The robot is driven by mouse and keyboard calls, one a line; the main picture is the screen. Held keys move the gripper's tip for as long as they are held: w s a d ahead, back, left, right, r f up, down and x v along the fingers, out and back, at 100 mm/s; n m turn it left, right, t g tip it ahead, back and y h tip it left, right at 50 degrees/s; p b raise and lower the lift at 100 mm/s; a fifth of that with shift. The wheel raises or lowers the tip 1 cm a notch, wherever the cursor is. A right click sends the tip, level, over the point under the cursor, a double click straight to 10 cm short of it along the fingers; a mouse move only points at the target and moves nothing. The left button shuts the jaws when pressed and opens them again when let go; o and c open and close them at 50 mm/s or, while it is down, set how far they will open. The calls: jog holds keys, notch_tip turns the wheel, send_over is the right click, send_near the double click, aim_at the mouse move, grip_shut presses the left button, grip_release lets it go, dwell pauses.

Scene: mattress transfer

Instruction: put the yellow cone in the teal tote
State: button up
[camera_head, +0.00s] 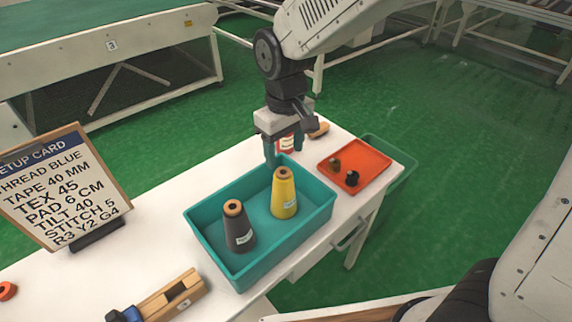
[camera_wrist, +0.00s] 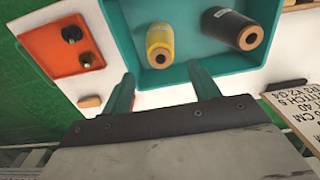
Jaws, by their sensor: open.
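The yellow cone (camera_head: 284,196) stands upright inside the teal tote (camera_head: 262,268), towards its right end. The yellow cone also shows in the wrist view (camera_wrist: 159,40), inside the tote (camera_wrist: 188,72). A dark grey cone (camera_head: 238,230) stands in the same tote, to the left of the yellow one; the wrist view shows it too (camera_wrist: 231,27). My gripper (camera_head: 284,155) is open, pointing down near the tote's far edge. In the wrist view its fingers (camera_wrist: 162,75) are apart with nothing between them. The gripper is clear of the yellow cone.
A red labelled cone (camera_head: 287,143) stands behind my gripper, partly hidden. An orange tray (camera_head: 372,160) holding two small dark spools is right of the tote. A setup card (camera_head: 62,180) stands left; a wooden block (camera_head: 180,294) lies in front.

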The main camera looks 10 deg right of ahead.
jog(key=s+d+r+m, duration=0.3)
jog(key=s+d+r, duration=0.4)
jog(key=d+r, duration=0.4)
jog(key=s+d+m+t, duration=0.1)
jog(key=s+d+m, duration=0.3)
jog(key=s+d, duration=0.6)
jog(key=s, duration=0.2)
jog(key=shift+s, duration=0.4)
